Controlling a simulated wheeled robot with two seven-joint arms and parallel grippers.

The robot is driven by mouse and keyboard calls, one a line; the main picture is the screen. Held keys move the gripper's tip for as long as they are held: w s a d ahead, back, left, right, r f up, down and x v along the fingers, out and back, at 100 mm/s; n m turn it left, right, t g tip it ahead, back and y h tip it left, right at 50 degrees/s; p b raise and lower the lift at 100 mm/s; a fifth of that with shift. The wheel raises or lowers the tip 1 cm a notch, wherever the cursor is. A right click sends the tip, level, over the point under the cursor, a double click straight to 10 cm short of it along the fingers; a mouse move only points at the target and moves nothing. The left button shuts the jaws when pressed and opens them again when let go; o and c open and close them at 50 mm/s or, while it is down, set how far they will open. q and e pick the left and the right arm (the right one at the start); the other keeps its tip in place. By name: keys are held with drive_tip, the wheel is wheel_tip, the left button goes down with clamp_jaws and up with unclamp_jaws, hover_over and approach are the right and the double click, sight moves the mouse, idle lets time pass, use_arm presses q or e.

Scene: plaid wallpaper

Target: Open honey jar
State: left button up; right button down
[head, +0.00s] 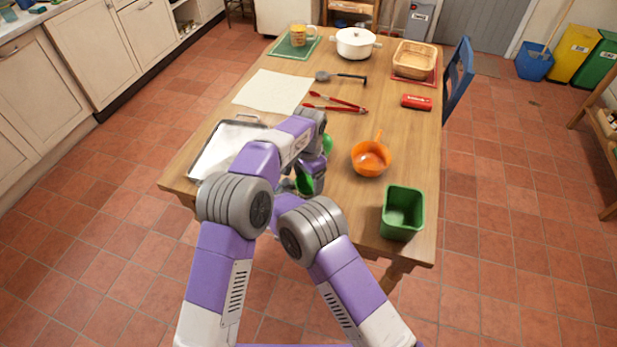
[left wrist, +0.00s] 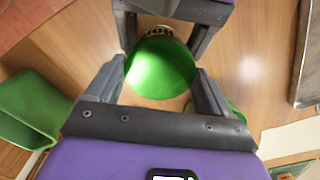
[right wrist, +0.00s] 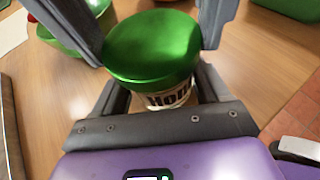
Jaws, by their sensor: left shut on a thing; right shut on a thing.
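The honey jar has a green lid (left wrist: 160,68) and a pale body with dark "Hon" lettering (right wrist: 170,97). My left gripper (left wrist: 158,80) is shut on the lid from one side. My right gripper (right wrist: 160,85) is shut on the jar body from the opposite side, below the left fingers. The lid sits over the jar's top; I cannot tell whether there is a gap between them. In the head view my arms hide most of the jar and both gripper tips.
A green bowl (right wrist: 52,40) is close by. An orange pan (head: 371,160) and a green bin (head: 402,213) stand to the right. A metal tray (head: 226,145) lies left. Red tongs (head: 338,103), a ladle (head: 341,77) and a white pot (head: 356,43) are farther back.

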use_arm(q)
drive_tip(key=n, duration=0.2)
drive_tip(key=shift+n, duration=0.3)
